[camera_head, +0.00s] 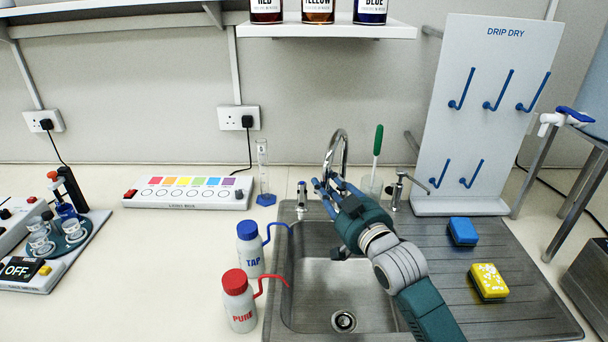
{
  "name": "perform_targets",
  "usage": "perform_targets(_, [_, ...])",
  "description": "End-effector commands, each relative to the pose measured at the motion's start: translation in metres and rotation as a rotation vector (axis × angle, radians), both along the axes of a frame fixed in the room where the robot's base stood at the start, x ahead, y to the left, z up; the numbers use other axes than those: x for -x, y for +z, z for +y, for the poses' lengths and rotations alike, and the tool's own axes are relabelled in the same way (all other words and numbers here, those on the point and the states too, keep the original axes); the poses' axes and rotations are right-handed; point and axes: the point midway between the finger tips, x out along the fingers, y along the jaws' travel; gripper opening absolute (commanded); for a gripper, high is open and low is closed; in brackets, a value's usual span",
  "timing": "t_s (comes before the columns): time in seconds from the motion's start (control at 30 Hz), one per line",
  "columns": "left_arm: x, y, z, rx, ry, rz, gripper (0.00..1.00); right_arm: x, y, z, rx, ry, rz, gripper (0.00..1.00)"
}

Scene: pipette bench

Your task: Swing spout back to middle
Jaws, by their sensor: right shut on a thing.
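The chrome spout (331,149) arches up at the back edge of the sink (280,290). Its lower part is hidden behind my gripper. My right gripper (322,190) reaches in from the lower right over the basin, its blue-tipped fingers shut on the spout. A small tap handle (301,196) stands left of the gripper on the sink's back rim. My left gripper is not in the view.
The TAP bottle (250,252) and PURE bottle (239,308) stand left of the sink, their bent tubes reaching its edge. A glass with a green-handled tool (377,140) and a metal dispenser (398,190) stand behind. Blue (463,231) and yellow (488,282) sponges lie on the drainer.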

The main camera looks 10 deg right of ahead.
Motion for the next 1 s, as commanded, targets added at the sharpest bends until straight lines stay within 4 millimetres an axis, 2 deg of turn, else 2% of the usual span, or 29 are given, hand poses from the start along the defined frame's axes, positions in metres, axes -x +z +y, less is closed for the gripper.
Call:
perform_targets(0.03, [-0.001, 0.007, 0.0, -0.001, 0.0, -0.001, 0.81, 0.003, 0.0, -0.008, 0.008, -0.003, 0.005, 0.0])
perform_targets(0.2, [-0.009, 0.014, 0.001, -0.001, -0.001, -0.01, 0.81, 0.01, -0.001, -0.027, 0.008, -0.004, 0.005, 0.0])
perform_targets(0.5, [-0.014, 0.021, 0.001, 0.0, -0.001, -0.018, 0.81, 0.015, -0.001, -0.05, 0.005, -0.005, 0.002, 0.0])
perform_targets(1.0, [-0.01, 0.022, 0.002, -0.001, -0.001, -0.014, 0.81, 0.015, 0.001, -0.057, 0.0, -0.005, -0.003, 0.0])
